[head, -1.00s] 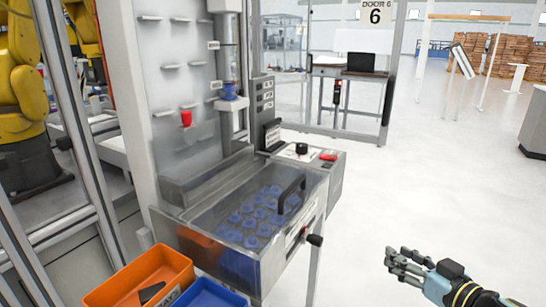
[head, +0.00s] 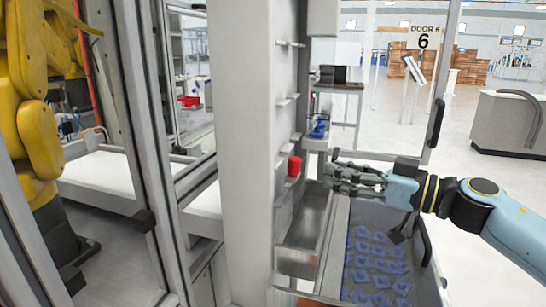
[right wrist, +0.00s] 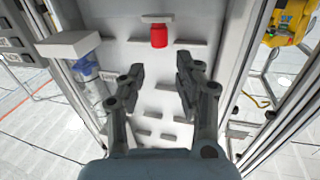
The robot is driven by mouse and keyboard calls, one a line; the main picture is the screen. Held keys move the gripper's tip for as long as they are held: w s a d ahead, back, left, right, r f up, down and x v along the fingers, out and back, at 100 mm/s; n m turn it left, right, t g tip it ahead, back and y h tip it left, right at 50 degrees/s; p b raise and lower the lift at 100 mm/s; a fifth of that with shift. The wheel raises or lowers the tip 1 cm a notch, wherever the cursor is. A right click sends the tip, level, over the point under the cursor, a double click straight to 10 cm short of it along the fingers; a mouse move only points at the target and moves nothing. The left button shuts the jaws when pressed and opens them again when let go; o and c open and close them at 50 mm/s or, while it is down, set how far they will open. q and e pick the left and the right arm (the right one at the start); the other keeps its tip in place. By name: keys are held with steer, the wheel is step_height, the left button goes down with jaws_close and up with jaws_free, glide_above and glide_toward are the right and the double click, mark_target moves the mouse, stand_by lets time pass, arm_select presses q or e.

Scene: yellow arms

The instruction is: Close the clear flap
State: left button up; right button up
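The clear flap (head: 405,225) appears to lie over the bin of blue parts, which look dull through it. A dark curved handle (head: 427,245) shows at its right edge. I cannot tell for certain whether the flap is fully down. My right gripper (head: 335,178) reaches in from the right, above the back end of the bin, with its fingers toward the tall panel. In the right wrist view, the fingers (right wrist: 158,78) are apart with nothing between them. The forearm hides part of the machine behind it. My left gripper is out of view.
Yellow robot arms (head: 35,130) are at the left. Open floor lies to the right.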

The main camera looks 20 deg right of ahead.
mark_target(294, 158)
steer(key=x, duration=1)
steer(key=shift+p, duration=0.35)
jaws_close()
